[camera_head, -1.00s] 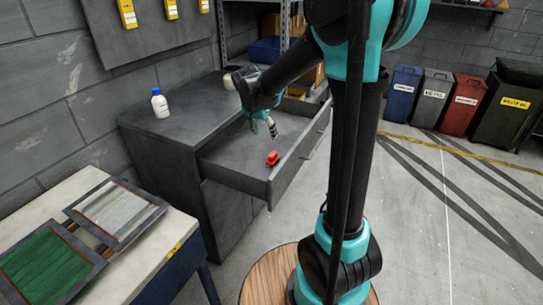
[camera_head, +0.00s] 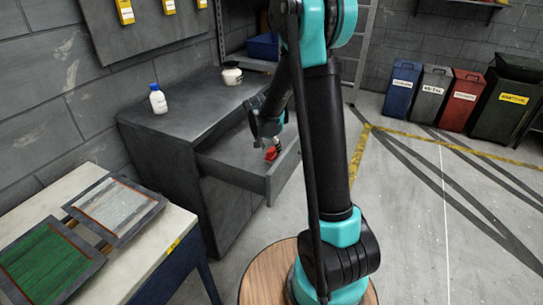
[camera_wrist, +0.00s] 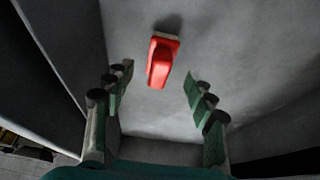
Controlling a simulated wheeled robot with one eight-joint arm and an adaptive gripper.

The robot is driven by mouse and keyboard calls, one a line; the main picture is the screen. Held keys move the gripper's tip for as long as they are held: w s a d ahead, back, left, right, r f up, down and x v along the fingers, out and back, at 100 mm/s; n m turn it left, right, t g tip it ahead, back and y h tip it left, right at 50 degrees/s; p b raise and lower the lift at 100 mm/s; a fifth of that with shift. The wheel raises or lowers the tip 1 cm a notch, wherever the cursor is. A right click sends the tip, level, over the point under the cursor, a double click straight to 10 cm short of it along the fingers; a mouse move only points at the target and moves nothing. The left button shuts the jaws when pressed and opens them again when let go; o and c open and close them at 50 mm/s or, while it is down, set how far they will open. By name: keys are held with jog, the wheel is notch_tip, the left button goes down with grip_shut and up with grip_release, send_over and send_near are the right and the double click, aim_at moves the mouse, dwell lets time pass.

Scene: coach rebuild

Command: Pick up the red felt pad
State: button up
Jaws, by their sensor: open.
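The red felt pad (camera_head: 271,153) lies on the bottom of the open grey drawer (camera_head: 232,171). In the wrist view the red pad (camera_wrist: 161,61) is a small red block with a pale edge at its far end. It lies ahead of my gripper (camera_wrist: 156,84), roughly in line with the gap between the fingers. My gripper (camera_head: 270,143) is open and empty, low over the drawer close to the pad. In the head view the gripper partly covers the pad. I cannot tell the exact height of the fingers above the drawer floor.
The drawer walls stand close around my gripper; the front panel (camera_head: 284,173) faces my base. On the cabinet top (camera_head: 180,112) stand a white bottle with a blue cap (camera_head: 158,99) and a white cup (camera_head: 232,76). A workbench with framed panels (camera_head: 115,208) is at left.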

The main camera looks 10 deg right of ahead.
aim_at(271, 150)
jog(key=shift+x, duration=1.75)
jog(key=shift+s, duration=0.1)
jog(key=shift+c, duration=0.3)
jog(key=c, duration=1.2)
jog(key=shift+r, duration=0.15)
notch_tip(271, 150, up, 20)
jog(key=shift+f, duration=0.15)
